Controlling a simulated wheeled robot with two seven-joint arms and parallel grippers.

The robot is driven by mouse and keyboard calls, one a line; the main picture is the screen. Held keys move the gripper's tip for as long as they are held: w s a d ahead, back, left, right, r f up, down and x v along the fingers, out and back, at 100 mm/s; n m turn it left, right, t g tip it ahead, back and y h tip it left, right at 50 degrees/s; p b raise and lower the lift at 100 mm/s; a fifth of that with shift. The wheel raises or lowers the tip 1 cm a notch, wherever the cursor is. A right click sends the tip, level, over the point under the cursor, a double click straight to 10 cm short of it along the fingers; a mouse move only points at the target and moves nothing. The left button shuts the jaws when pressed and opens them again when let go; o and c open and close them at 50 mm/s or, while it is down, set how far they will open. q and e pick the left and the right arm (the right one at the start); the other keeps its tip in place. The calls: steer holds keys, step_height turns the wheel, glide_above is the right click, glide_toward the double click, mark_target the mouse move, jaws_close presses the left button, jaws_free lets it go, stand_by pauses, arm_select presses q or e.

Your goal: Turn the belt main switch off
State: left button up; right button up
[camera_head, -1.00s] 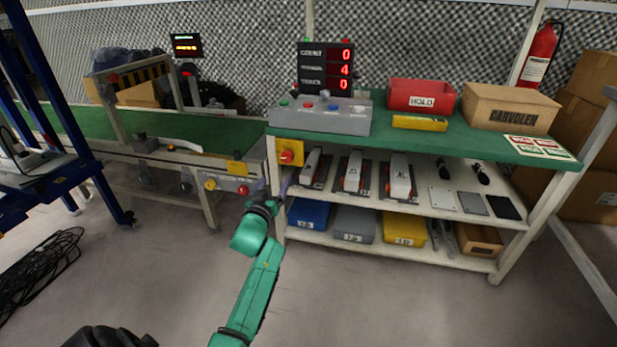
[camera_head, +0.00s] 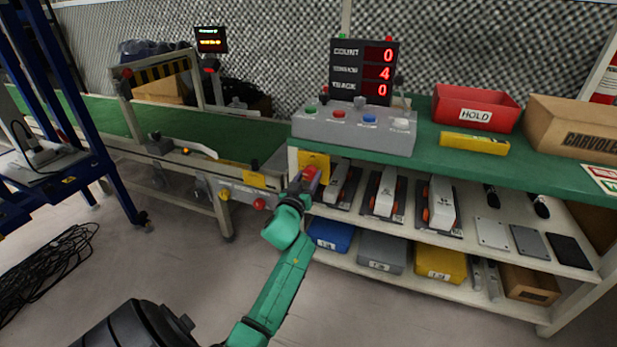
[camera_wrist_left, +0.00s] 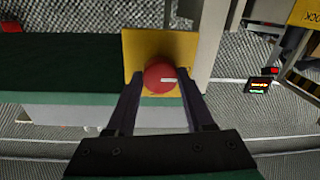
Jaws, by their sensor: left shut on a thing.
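The belt main switch is a red knob (camera_wrist_left: 160,77) on a yellow plate (camera_wrist_left: 185,45). In the head view the yellow plate (camera_head: 318,160) is at the left front corner of the green-topped bench, with the red knob (camera_head: 309,173) partly hidden by my gripper. My left gripper (camera_head: 303,186) is at the knob. In the left wrist view its two dark fingers (camera_wrist_left: 160,90) stand on either side of the knob, shut on it. A small pale mark shows on the knob's face. My right gripper is not in view.
A grey button box (camera_head: 355,128) and a counter display (camera_head: 361,70) reading 0, 4, 0 are on the bench. The green conveyor (camera_head: 110,120) runs to the left, with another red button (camera_head: 259,204) on its end. Cables (camera_head: 45,265) lie on the floor.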

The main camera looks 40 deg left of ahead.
arm_select(q)
jaws_close()
steer(key=shift+m, duration=0.3)
steer(key=m, duration=0.2)
steer(key=shift+m, duration=0.3)
steer(key=m, duration=0.3)
steer(key=shift+f+m, duration=0.15)
steer(key=shift+m, duration=0.25)
steer(key=m, duration=0.3)
steer(key=shift+m+t+b, duration=0.3)
steer(key=shift+m+t, duration=0.1)
steer(key=shift+m, duration=0.9)
steer(key=m+h+b, duration=0.1)
steer(key=m, duration=0.4)
steer(key=shift+m, duration=0.4)
